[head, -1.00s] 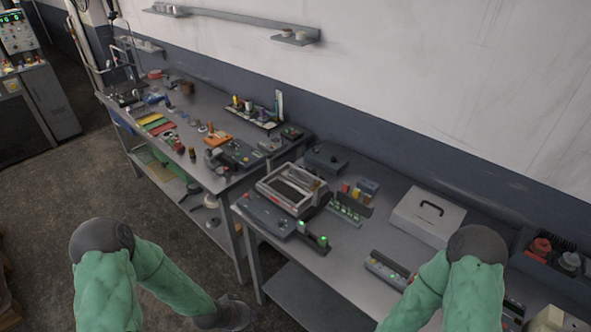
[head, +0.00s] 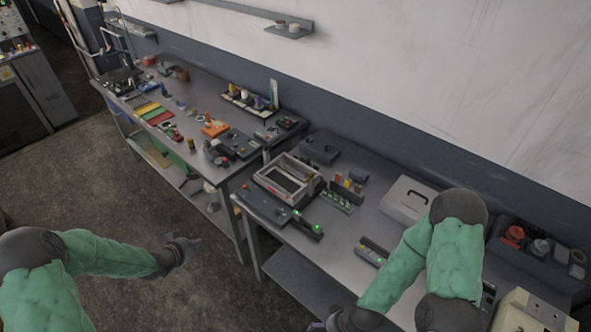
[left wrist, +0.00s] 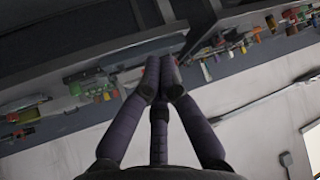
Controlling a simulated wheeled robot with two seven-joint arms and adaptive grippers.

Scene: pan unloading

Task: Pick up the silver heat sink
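I cannot pick out a silver heat sink for certain; the small parts on the benches are too small to tell. My left gripper (head: 183,250) hangs over the floor in front of the left bench, apart from every object. In the left wrist view its dark fingers (left wrist: 160,64) come together at the tips with nothing seen between them. My right gripper (head: 326,322) shows only in part at the bottom edge of the head view, below the front of the right bench, and its fingers are not clear.
The left bench (head: 190,98) carries coloured trays and many small parts. The right bench (head: 318,250) holds a silver-framed device (head: 288,180), a grey case with a handle (head: 405,205) and a dark bin (head: 535,245). The floor (head: 75,190) before the left bench is clear.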

